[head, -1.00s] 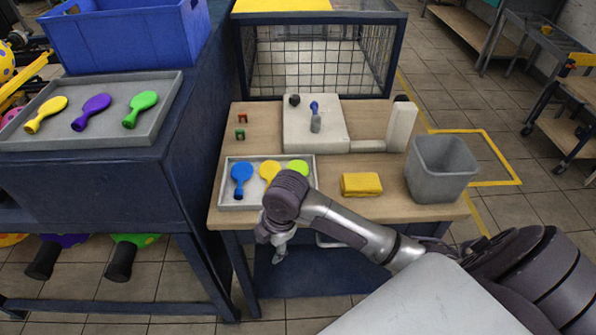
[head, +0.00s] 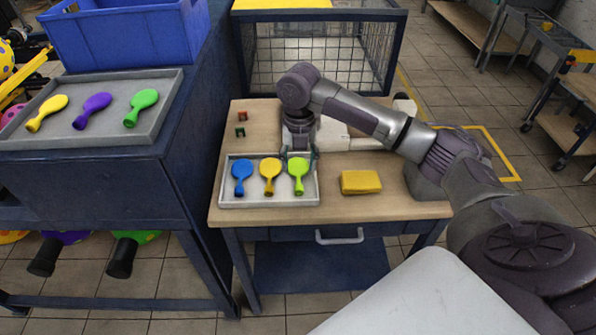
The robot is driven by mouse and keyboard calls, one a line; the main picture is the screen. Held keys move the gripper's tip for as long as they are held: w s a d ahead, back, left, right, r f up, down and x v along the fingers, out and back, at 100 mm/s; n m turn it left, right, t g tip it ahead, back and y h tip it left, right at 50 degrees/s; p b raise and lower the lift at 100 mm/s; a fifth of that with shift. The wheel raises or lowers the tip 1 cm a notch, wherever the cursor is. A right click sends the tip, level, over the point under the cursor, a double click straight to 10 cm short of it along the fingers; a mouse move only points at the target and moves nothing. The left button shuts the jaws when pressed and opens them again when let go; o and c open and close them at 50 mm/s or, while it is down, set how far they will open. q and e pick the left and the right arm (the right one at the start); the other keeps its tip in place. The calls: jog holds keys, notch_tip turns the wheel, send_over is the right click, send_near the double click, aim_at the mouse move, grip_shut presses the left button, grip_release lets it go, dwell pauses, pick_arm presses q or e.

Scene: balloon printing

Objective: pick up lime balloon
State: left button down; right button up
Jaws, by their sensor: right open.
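The lime balloon (head: 298,172) lies at the right end of the grey tray (head: 265,201) on the wooden table, its round part toward the back. A yellow-orange balloon (head: 269,172) and a blue balloon (head: 241,174) lie to its left in the same tray. My right gripper (head: 299,158) points down at the lime balloon's round end, its fingers open on either side. I cannot tell whether the fingers touch it. My left gripper is not in view.
A yellow sponge or cloth (head: 361,182) lies right of the tray. A grey bin (head: 424,186) is partly hidden behind my right arm. A second tray (head: 150,135) with yellow, purple and green balloons sits on the blue bench at left. A wire cage (head: 318,60) stands behind.

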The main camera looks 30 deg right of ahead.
send_over(299, 186)
jog(key=f, duration=0.4)
jog(key=shift+s+a+f, duration=0.1)
jog(key=shift+s, duration=0.1)
notch_tip(299, 186, down, 5)
jog(key=shift+w+f+p, duration=0.1)
jog(key=shift+w+p, duration=0.05)
jog(key=shift+p, duration=0.75)
jog(key=c, duration=0.8)
